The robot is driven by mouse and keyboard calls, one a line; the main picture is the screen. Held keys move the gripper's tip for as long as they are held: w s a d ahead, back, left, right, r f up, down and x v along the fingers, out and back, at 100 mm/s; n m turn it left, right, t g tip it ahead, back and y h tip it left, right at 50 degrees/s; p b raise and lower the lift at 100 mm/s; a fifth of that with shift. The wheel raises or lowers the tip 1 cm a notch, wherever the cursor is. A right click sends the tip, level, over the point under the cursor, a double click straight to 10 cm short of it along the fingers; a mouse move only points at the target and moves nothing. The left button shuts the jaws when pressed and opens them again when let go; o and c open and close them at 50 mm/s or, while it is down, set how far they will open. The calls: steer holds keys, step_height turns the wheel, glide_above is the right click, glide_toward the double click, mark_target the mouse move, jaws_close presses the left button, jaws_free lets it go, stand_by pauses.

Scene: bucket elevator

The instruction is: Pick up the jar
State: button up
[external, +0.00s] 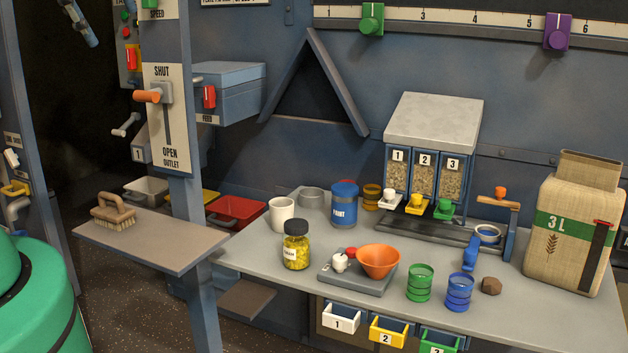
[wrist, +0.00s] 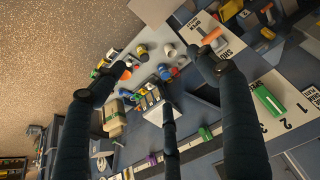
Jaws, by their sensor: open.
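The jar (external: 296,246) stands upright on the grey worktop, left of the middle in the external view. It is clear with yellow contents, a black lid and a pale label. My gripper (wrist: 160,60) shows only in the wrist view, where its dark fingers are spread wide with nothing between them. The worktop and its objects appear small and far beyond the fingers there, so my gripper is well away from the jar.
Near the jar are a white cup (external: 281,214), a blue paint can (external: 344,207) and an orange bowl (external: 379,262) on a small grey scale (external: 345,280). Green (external: 420,283) and blue (external: 459,292) ringed cups stand to the right. The worktop's front left is fairly clear.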

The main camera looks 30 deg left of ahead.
steer(key=w+d+f+g+b, duration=0.1)
steer(key=w+d+f+g, duration=0.2)
steer(key=w, duration=0.8)
steer(key=m+g+b, duration=0.3)
glide_above(296, 224)
step_height(296, 224, down, 36)
steer(key=shift+a+r, duration=0.1)
steer(key=shift+r, duration=0.15)
steer(key=shift+w+f, duration=0.1)
steer(key=shift+f, duration=0.35)
steer(key=shift+f+b, duration=0.3)
steer(key=shift+f, duration=3.95)
steer(key=shift+f, duration=0.15)
